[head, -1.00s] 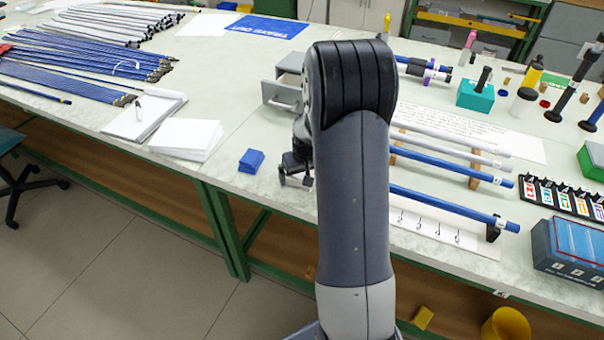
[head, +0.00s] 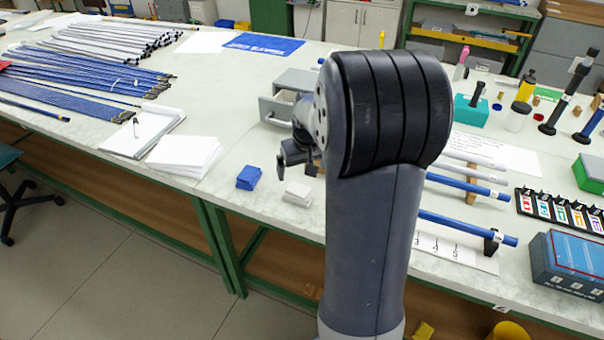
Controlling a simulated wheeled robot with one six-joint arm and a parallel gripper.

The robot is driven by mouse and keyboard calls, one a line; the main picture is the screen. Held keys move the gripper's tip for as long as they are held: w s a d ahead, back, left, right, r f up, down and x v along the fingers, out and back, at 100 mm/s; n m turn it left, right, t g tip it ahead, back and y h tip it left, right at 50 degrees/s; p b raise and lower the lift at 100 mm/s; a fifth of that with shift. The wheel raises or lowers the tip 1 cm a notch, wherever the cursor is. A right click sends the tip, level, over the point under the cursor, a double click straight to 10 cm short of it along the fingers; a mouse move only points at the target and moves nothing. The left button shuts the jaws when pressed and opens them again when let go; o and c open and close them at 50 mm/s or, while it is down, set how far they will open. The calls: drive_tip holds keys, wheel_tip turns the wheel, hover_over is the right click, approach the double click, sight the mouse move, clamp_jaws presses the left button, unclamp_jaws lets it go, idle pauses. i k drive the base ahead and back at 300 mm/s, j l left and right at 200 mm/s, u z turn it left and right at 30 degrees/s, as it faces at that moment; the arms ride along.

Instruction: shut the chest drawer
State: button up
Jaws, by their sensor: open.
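The small grey chest (head: 297,82) stands on the bench behind my arm, and my arm hides its right side. Its drawer (head: 276,111) juts out toward the front left, so it stands open. My gripper (head: 297,168) is open and points down, in front of and a little right of the drawer front. It looks empty. My wrist covers part of the drawer, and I cannot tell whether anything touches it.
A blue folded stack (head: 249,177) and a white one (head: 298,194) lie near the bench's front edge, close to my gripper. White paper (head: 184,153) lies to the left. Blue rods on supports (head: 468,226) lie right of my arm. A blue mat (head: 264,44) lies behind.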

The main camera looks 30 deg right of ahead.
sight(277, 111)
drive_tip(key=i+j+z, duration=0.1)
drive_tip(key=i+j, duration=0.6)
drive_tip(key=i, duration=0.15)
